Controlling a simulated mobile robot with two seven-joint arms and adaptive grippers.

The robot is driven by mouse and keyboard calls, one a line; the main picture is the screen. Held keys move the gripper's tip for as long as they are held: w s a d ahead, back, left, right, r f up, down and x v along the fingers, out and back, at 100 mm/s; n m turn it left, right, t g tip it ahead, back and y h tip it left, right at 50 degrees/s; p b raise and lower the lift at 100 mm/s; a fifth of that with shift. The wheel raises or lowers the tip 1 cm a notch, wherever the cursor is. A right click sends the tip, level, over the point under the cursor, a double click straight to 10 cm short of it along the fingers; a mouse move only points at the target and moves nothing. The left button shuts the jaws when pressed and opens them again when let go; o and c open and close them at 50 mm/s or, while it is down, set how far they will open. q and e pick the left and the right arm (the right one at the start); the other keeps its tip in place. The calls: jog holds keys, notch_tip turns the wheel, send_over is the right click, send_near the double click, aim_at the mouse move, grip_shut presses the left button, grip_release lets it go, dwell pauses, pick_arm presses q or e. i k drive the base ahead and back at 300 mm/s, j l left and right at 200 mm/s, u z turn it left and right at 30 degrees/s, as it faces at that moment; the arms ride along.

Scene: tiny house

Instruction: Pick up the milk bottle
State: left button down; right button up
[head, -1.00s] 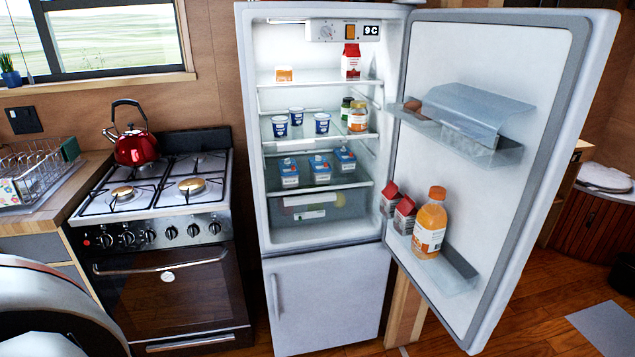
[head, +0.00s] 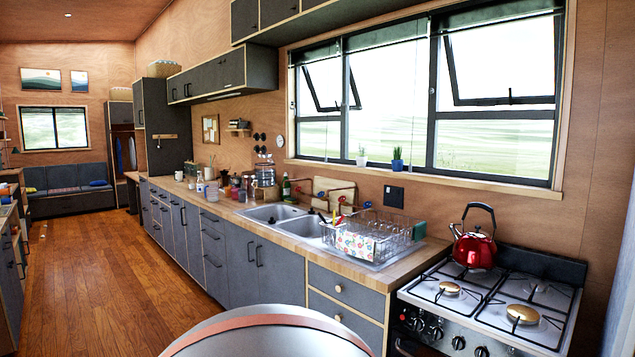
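No milk bottle that I can make out is in the head view now. Several small bottles and jars (head: 232,187) stand far along the counter, too small to identify. The fridge is out of view, apart from perhaps a pale edge at the far right. Neither of my grippers is in view.
A long counter (head: 433,247) with a sink (head: 277,213) and a dish rack (head: 372,237) runs along the right wall. A red kettle (head: 474,246) stands on the stove (head: 490,296). The wooden floor (head: 108,268) on the left is clear toward a sofa (head: 68,186).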

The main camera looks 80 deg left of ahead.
aim_at(200, 184)
jog(key=u, duration=0.4)
jog(key=j+u, duration=0.1)
jog(key=u, duration=0.25)
jog(key=i+u, duration=0.1)
jog(key=u, duration=0.65)
jog(key=k+u, duration=0.15)
jog(key=u, duration=1.7)
jog(key=i+j+u, duration=0.2)
jog(key=i, duration=0.25)
jog(key=i+u, duration=0.25)
jog(key=i, duration=4.6)
jog(key=i+j+z, duration=0.15)
jog(key=i, duration=0.3)
jog(key=i+j+z, duration=0.15)
jog(key=i, duration=0.25)
jog(key=i+j+z, duration=0.2)
jog(key=i+j, duration=0.1)
jog(key=i, duration=0.1)
